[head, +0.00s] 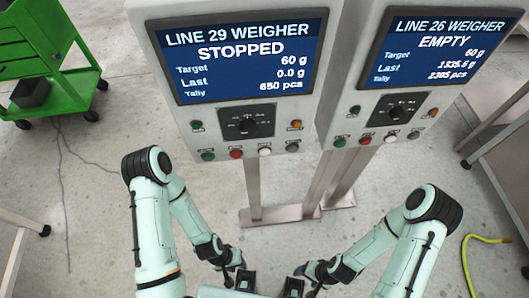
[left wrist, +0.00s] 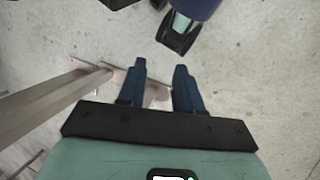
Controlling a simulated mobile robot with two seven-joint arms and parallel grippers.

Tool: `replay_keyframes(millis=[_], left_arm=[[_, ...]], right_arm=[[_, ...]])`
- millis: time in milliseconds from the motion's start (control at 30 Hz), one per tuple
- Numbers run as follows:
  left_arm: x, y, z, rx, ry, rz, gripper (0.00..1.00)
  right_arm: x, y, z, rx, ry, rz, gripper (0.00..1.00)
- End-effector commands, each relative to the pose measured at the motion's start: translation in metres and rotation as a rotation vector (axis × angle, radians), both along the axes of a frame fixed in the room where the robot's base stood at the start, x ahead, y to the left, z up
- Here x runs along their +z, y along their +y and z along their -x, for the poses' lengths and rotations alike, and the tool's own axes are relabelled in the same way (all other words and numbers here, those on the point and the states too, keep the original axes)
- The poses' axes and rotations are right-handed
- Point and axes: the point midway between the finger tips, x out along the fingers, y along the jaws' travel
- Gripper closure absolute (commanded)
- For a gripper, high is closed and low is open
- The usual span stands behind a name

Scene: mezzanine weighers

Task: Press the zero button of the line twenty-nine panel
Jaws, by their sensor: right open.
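The line 29 weigher panel (head: 222,105) stands upright in front of me in the head view. Its screen reads STOPPED, last 0.0 g, tally 650 pcs. The labels are too small to read, so I cannot tell which is zero. My left gripper (head: 246,281) is low, below and apart from the panel; its fingers are parted and empty in the left wrist view (left wrist: 162,68). My right gripper (head: 293,287) is open beside it.
The line 26 weigher panel (head: 345,110) stands close on the right, reading EMPTY. Metal posts and base plates (head: 290,213) stand under the panels. A green cart (head: 50,60) is at the left, a yellow hose (head: 466,262) at the right. Floor around is mostly clear.

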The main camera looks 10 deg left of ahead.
Motion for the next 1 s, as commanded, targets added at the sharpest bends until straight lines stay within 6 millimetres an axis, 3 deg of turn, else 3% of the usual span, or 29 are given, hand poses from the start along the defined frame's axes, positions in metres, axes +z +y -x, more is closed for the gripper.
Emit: replay_keyframes(millis=[33,100,1000], left_arm=[[0.0000,0.0000,0.0000,0.000,0.000,0.000,0.83],[0.0000,0.0000,0.0000,0.000,0.000,0.000,1.00],[0.0000,0.0000,0.0000,0.000,0.000,0.000,1.00]], right_arm=[[0.0000,0.0000,0.0000,0.000,0.000,0.000,0.32],[0.0000,0.0000,0.0000,0.000,0.000,0.000,0.32],[0.0000,0.0000,0.0000,0.000,0.000,0.000,0.32]])
